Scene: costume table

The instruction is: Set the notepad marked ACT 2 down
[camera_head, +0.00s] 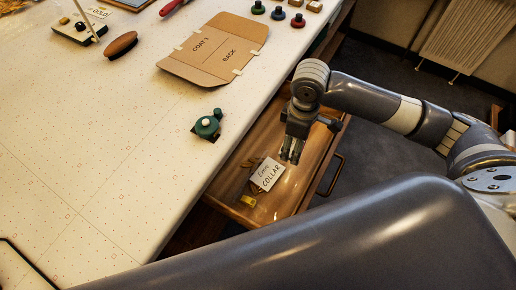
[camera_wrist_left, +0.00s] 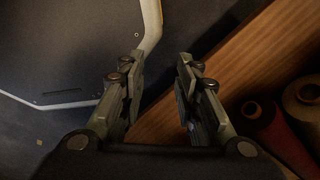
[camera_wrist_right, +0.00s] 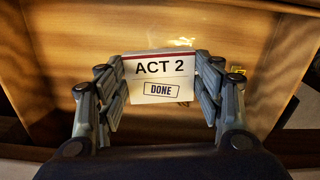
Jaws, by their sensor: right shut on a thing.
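The notepad (camera_wrist_right: 158,77) marked ACT 2, white with a red line and a DONE stamp, is between the fingers of my right gripper (camera_wrist_right: 160,88) in the right wrist view. I cannot tell whether the notepad touches the drawer floor. My left gripper (camera_wrist_left: 158,90) is open and empty in the left wrist view, and is not seen in the head view.
A green pincushion-like item (camera_head: 208,125) sits near the table edge. A cardboard folder (camera_head: 214,50) lies farther back. The front-left tabletop (camera_head: 90,170) is largely clear.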

